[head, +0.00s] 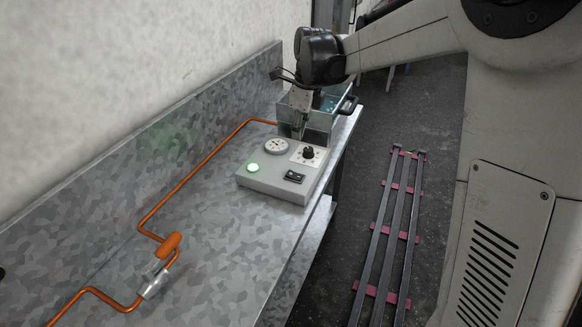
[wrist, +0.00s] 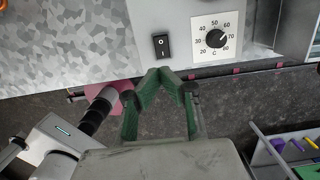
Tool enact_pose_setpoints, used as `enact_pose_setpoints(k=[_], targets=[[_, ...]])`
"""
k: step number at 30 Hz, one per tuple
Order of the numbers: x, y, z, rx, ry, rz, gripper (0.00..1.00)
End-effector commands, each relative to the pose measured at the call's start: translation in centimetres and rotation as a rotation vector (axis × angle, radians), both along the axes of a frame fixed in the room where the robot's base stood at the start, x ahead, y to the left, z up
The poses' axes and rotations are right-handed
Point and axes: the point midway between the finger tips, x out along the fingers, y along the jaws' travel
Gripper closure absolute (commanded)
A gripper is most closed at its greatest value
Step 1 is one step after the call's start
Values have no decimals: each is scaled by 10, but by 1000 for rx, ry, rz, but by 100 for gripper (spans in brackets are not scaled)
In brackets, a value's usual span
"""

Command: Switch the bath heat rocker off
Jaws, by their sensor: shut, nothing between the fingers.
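The bath heat rocker (head: 294,176) is a small black switch on the sloped front of a pale control box (head: 275,187). It also shows in the wrist view (wrist: 161,46), with white marks; which side is pressed I cannot tell. A round green lamp (head: 253,168) on the box glows.
A black temperature knob (head: 308,153) and a round gauge (head: 276,147) sit close to the rocker. An orange pipe (head: 195,175) runs along the metal bench (head: 215,240) to the bath. Dark rails (head: 388,230) lie on the floor to the right.

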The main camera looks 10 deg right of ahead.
Motion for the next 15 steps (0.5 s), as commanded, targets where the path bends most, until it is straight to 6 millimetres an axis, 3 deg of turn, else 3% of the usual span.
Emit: enact_pose_setpoints(k=[8,15], targets=[[0,0,-1,-1,-1,2,100],[2,3,-27,-1,-1,3,100]])
